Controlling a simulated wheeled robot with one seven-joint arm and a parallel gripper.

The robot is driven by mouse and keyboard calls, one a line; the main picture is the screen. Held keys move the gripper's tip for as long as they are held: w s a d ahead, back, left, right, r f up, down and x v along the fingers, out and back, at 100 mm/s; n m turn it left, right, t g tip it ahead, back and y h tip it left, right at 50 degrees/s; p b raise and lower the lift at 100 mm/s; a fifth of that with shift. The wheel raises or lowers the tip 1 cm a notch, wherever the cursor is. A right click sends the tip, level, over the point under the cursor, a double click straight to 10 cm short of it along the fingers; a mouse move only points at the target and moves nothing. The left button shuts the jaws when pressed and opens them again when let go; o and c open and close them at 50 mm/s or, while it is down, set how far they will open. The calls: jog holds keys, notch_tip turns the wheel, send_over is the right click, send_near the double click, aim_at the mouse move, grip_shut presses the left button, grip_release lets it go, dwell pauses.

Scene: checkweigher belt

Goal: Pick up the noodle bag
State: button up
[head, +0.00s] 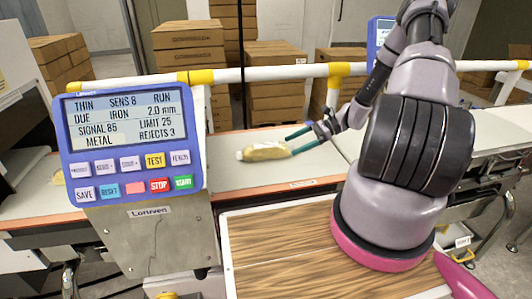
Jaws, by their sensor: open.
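The noodle bag (264,152) is a small yellowish bag with a pale left end, lying flat on the light belt left of my gripper. My gripper (293,143) is open, its two green fingers pointing left at the right end of the bag. One finger lies above and behind the bag's right end, the other in front of it near its edge. I cannot tell whether the fingers touch the bag.
A control panel (128,145) on a metal box stands at the left. A white and yellow rail (270,73) runs behind the belt (240,178). A wooden board (285,250) lies in front. Stacked cartons (190,45) stand behind.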

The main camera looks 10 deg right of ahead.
aim_at(287, 147)
jog(key=x, duration=0.3)
jog(key=shift+a, duration=0.25)
jog(key=shift+r+x, duration=0.15)
jog(key=shift+x, duration=1.2)
jog(key=shift+r+x, duration=0.2)
jog(key=shift+x, duration=1.15)
jog(key=shift+a, duration=0.15)
grip_shut()
